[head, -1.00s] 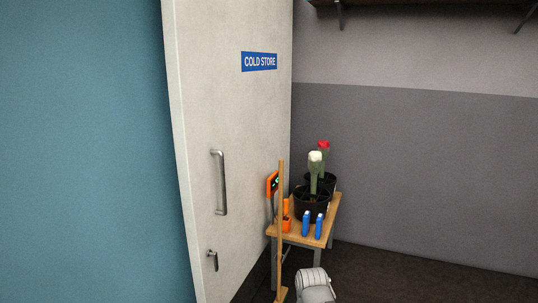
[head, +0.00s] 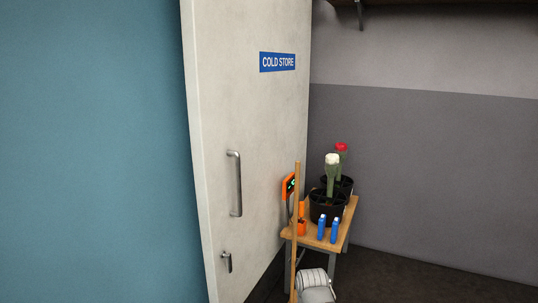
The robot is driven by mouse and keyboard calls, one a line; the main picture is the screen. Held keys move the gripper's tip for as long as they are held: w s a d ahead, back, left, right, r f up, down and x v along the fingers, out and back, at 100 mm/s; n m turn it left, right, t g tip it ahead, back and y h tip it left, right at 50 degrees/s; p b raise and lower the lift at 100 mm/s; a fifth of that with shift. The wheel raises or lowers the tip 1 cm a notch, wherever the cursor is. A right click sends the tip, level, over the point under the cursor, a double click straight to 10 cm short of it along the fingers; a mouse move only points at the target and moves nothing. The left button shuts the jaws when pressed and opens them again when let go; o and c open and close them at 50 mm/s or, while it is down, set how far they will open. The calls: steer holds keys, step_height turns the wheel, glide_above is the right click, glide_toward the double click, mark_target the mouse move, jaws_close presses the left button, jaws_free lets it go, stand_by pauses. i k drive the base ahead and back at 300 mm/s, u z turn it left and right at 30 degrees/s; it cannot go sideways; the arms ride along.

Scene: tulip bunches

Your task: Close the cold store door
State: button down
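The cold store door (head: 265,120) is a tall off-white panel with a blue "COLD STORE" sign (head: 278,62). It stands at an angle to the view, and its thick left edge shows beside a teal surface (head: 90,150). I see no gap between them and cannot tell how far open the door is. A vertical metal pull handle (head: 236,184) is on the door's left half, with a small lever (head: 227,261) below it.
A small wooden table (head: 337,240) stands right of the door, with black pots (head: 327,208), a white and a red tulip bunch, blue bottles (head: 334,229) and an orange device (head: 289,185). A wooden pole (head: 296,220) stands before it. Dark floor at right is clear.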

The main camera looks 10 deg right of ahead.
mark_target(247, 63)
steer(key=i, duration=0.85)
steer(key=z, duration=0.05)
